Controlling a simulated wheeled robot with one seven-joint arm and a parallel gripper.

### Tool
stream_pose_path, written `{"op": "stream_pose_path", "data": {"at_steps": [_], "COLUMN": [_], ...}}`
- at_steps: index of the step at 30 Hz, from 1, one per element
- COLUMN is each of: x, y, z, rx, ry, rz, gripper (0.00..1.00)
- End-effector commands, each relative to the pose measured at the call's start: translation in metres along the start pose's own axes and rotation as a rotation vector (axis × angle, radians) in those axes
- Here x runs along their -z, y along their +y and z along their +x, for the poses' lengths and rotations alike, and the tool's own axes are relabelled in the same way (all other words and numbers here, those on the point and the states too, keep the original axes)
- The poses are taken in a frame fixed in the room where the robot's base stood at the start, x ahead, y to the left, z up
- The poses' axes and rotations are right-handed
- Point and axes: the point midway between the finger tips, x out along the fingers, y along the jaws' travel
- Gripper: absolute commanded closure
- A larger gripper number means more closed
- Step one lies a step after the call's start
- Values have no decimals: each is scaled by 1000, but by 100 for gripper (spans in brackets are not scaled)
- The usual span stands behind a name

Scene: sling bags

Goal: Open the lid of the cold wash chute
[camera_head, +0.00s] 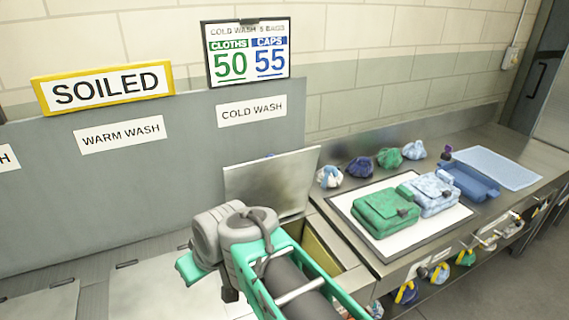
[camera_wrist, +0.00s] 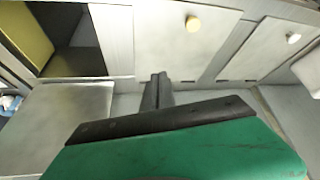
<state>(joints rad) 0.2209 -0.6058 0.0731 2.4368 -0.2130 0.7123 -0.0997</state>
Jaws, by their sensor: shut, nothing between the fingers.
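The cold wash chute lid (camera_head: 272,180) is a plain metal panel standing raised in the head view, below the COLD WASH sign (camera_head: 251,111). The chute mouth (camera_head: 322,258) under it is uncovered and shows a yellowish inner wall, partly hidden by my arm. In the wrist view the chute opening (camera_wrist: 78,60) shows at upper left, with the raised lid (camera_wrist: 66,125) beside it. My gripper (camera_wrist: 157,78) is shut and empty, to the right of the lid in that view and apart from it. Its fingertips are hidden in the head view.
A closed lid (camera_head: 165,290) lies left of the chute, under the WARM WASH sign (camera_head: 119,134). Closed lids with knobs (camera_wrist: 193,24) show in the wrist view.

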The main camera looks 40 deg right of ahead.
Motion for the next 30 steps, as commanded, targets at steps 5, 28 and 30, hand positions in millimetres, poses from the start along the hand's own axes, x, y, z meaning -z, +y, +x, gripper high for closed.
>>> {"op": "stream_pose_path", "data": {"at_steps": [5,28,30], "x": [31,11,22], "y": [82,330,334], "z": [66,-72,-66], "rx": [36,-349,-348], "ry": [324,1256,1256], "rz": [-15,136,132], "gripper": [100,100,100]}}
